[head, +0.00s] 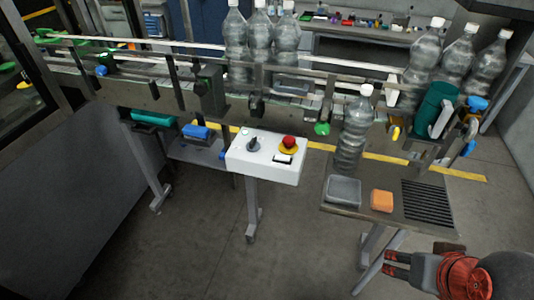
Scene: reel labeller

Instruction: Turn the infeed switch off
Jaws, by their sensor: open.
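A white control box (266,158) stands on a grey post in front of the conveyor, near the middle of the head view. I cannot read the switch position or any lettering. My gripper (386,266) is at the lower right, open and empty. It points left and is well apart from the box, to its lower right.
A small side table (340,209) holds a clear bottle (354,130), a grey tray (343,191), an orange block (381,201) and a dark grille. It stands between my gripper and the conveyor (290,98). Several bottles stand on the conveyor. The floor before the box is clear.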

